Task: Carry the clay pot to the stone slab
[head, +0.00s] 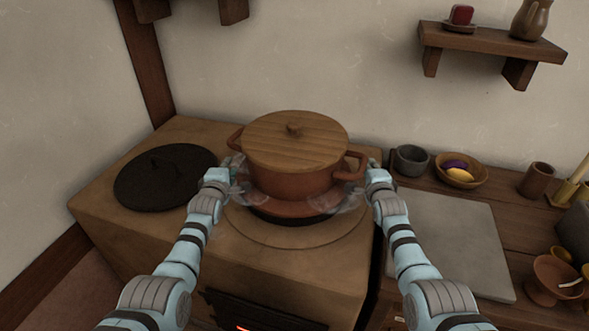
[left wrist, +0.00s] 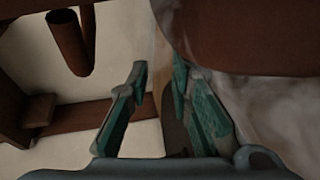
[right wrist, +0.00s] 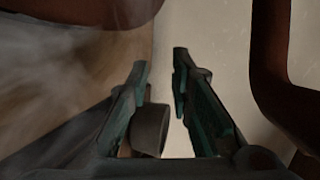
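The clay pot (head: 290,184), reddish brown with a round wooden lid (head: 293,140), stands upright on the stove, with wisps of steam around its base. It has a loop handle on each side. My left gripper (head: 234,175) is at the left handle (head: 236,138) and my right gripper (head: 366,172) at the right handle (head: 356,163). The grey stone slab (head: 450,245) lies bare on the counter.
A dark round lid (head: 165,178) lies on the stove's left. Behind the slab are a grey cup (head: 410,160) and a wooden bowl (head: 461,170). A brown cup (head: 537,179) and an orange footed bowl (head: 553,278) stand right of it. A shelf (head: 490,42) hangs above.

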